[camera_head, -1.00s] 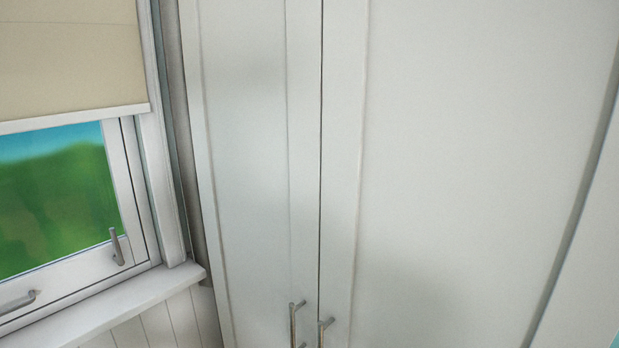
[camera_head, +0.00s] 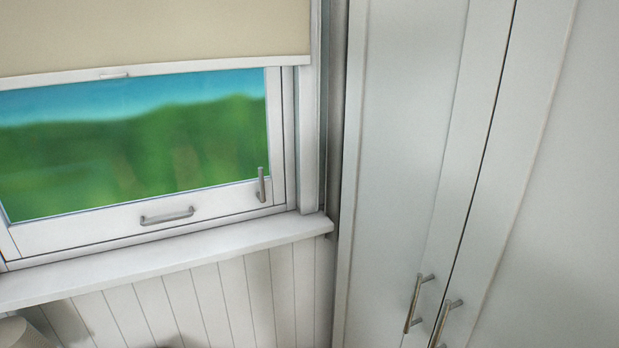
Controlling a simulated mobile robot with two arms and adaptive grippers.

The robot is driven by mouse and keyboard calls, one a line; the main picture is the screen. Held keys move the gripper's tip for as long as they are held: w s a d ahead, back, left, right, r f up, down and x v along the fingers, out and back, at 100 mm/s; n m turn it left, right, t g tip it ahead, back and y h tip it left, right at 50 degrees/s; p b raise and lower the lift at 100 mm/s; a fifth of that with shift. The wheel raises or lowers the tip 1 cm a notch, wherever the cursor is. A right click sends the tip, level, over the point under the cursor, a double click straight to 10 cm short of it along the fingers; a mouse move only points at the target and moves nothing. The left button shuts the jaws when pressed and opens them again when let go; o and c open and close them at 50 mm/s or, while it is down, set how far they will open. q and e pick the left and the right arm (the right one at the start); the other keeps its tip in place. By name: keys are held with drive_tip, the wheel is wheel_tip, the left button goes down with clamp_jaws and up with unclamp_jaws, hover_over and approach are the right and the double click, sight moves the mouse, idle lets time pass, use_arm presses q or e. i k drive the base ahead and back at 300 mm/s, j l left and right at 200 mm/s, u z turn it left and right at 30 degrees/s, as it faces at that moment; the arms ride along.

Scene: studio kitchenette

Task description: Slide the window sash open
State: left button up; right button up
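The window sash (camera_head: 105,228) is a white frame around a glass pane (camera_head: 135,145) in the left half of the head view. A horizontal grey metal handle (camera_head: 167,216) sits on its bottom rail. An upright metal handle or latch (camera_head: 261,185) is at its lower right corner. The sash's bottom rail sits just above the white sill (camera_head: 170,254), and it looks closed. A beige blind (camera_head: 155,35) hides the upper part of the window. Neither of my grippers is in view.
A tall white cabinet (camera_head: 410,150) with two doors fills the right side, with bar handles (camera_head: 418,303) low on the doors. White panelled wall (camera_head: 215,300) lies below the sill. A pale object (camera_head: 18,334) is partly cut off at the lower left corner.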

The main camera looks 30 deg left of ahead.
sight(35, 237)
drive_tip(key=u, duration=1.75)
